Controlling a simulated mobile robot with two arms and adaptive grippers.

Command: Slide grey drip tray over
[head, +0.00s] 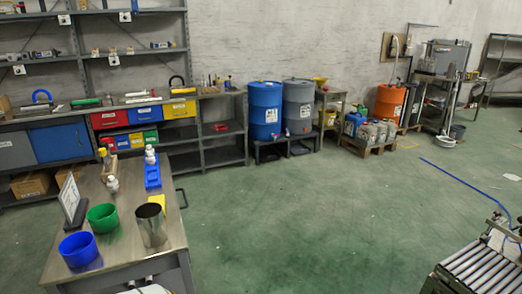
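I cannot make out a grey drip tray for certain. A blue drum (265,104) and a grey drum (298,100) stand side by side on low dark stands (302,144) against the back wall. Small taps seem to show low on their fronts, but no tray is clear below them. Neither of my grippers can be seen in the head view.
A steel table (121,233) at front left holds a blue bowl (78,249), a green bowl (103,217) and a metal cup (151,225). A roller conveyor (480,268) stands at front right. A blue hose (462,181) lies on the floor; the middle floor is clear.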

